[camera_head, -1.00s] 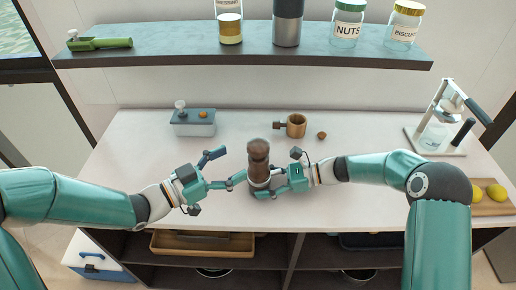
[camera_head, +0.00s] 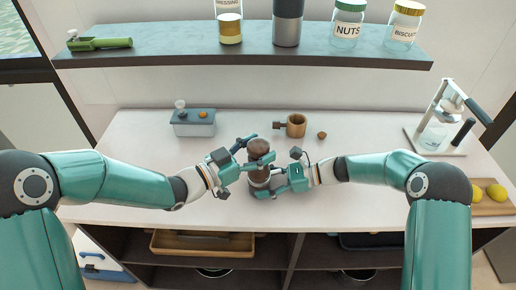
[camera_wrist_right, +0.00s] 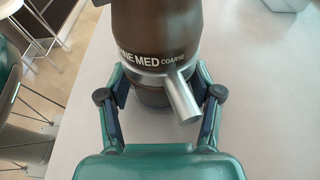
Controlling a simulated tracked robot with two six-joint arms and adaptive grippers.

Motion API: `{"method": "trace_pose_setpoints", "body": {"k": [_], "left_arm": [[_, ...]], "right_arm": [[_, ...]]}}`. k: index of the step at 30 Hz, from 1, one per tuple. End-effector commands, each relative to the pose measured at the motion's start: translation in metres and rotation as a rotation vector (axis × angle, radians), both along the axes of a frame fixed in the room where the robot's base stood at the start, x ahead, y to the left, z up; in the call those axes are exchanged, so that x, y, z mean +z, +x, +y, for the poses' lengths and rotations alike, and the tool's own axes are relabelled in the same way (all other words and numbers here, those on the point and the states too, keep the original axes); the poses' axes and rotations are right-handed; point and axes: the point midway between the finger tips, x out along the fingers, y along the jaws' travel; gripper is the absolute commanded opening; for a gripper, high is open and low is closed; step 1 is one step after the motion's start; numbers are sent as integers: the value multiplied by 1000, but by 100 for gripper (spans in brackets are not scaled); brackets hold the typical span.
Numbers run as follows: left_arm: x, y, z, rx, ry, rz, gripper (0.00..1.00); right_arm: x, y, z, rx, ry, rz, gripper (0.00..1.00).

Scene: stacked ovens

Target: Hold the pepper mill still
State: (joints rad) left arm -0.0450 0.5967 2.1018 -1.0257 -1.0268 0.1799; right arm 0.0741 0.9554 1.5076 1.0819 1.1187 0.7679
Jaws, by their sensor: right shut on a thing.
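The dark brown pepper mill (camera_head: 258,147) stands upright near the middle of the counter.
Behind stand a blue-grey box (camera_head: 193,129), a wooden cup (camera_head: 296,126) and a small brown ball (camera_head: 322,135). A glass-and-metal appliance (camera_head: 440,130) and lemons (camera_head: 496,192) are at the right. A shelf (camera_head: 180,45) with jars overhangs the back. The counter's left side is clear.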

Motion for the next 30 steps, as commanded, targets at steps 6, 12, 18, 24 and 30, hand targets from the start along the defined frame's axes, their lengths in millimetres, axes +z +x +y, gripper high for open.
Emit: {"method": "trace_pose_setpoints", "body": {"k": [6,12,18,24,30], "left_arm": [[0,0,0,1,0,0,22],[1,1,1,-30,-1,-3,20],[1,2,1,-120,-2,-5,20],[0,1,1,-142,-2,-3,20],[0,1,1,-140,-2,-3,62]], "right_arm": [[0,0,0,1,1,-1,14],[0,0,0,3,0,-1,14],[0,-1,0,3,1,-1,14],[0,-1,0,4,1,-2,14],[0,-1,0,5,0,-2,14]]}}
